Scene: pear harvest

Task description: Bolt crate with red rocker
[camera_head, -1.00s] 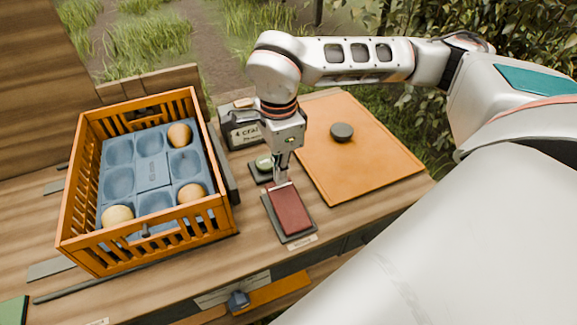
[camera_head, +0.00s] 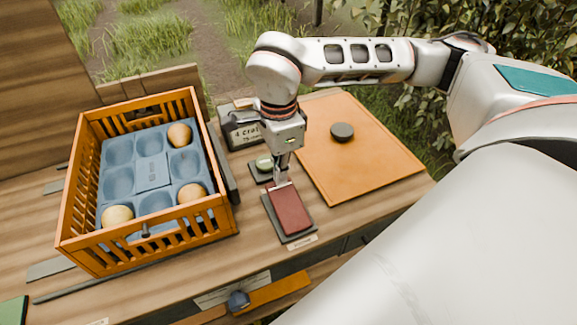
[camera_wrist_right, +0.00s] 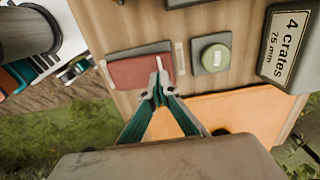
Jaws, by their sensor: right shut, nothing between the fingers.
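The red rocker (camera_head: 290,209) is a flat dark red plate on a grey base at the bench's front. It also shows in the right wrist view (camera_wrist_right: 130,72). My right gripper (camera_head: 279,186) is shut and empty, its fingertips at the rocker's far end; whether they press on it I cannot tell. In the right wrist view the closed fingertips (camera_wrist_right: 159,86) overlap the rocker's edge. The orange crate (camera_head: 78,240) stands on the left with a blue tray (camera_head: 152,173) inside, holding several round tan pears. My left gripper is not in view.
A green round button (camera_head: 264,163) sits just behind the rocker, also seen in the wrist view (camera_wrist_right: 215,58). A sign reading "4 crates" (camera_head: 243,133) stands behind it. An orange board (camera_head: 375,165) with a dark puck (camera_head: 342,132) lies right. A blue knob (camera_head: 238,300) is below the front edge.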

